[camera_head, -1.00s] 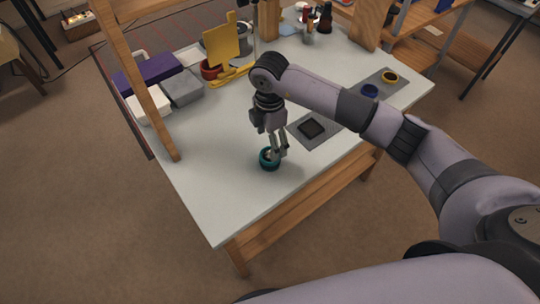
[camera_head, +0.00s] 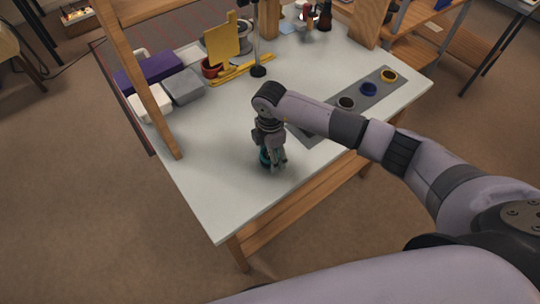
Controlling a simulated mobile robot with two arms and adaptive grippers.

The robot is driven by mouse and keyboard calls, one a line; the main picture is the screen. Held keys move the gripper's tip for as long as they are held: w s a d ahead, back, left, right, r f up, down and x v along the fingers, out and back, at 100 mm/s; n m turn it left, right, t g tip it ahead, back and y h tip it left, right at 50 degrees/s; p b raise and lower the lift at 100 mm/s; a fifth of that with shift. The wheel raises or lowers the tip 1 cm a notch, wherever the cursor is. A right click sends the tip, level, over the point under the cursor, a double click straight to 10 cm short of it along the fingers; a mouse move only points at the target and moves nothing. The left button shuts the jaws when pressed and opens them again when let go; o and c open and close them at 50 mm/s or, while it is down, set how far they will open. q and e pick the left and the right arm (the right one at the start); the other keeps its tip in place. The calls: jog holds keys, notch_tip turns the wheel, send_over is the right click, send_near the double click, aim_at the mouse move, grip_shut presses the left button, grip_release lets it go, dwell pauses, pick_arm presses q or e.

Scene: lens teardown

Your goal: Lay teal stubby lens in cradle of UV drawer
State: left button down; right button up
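The teal stubby lens (camera_head: 264,158) stands on the pale tabletop near the front edge, mostly covered by my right gripper. My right gripper (camera_head: 272,162) points down over it, with its fingers at the lens's near and right side. I cannot tell whether the fingers are closed on the lens. A cradle or UV drawer cannot be clearly made out. My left gripper is not in view.
A purple box (camera_head: 148,71), grey box (camera_head: 183,87) and yellow stand (camera_head: 222,42) sit at back left. The front left tabletop is clear.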

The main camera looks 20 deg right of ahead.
jog(key=c, duration=1.2)
jog(key=shift+r, duration=0.1)
jog(key=shift+c, duration=0.2)
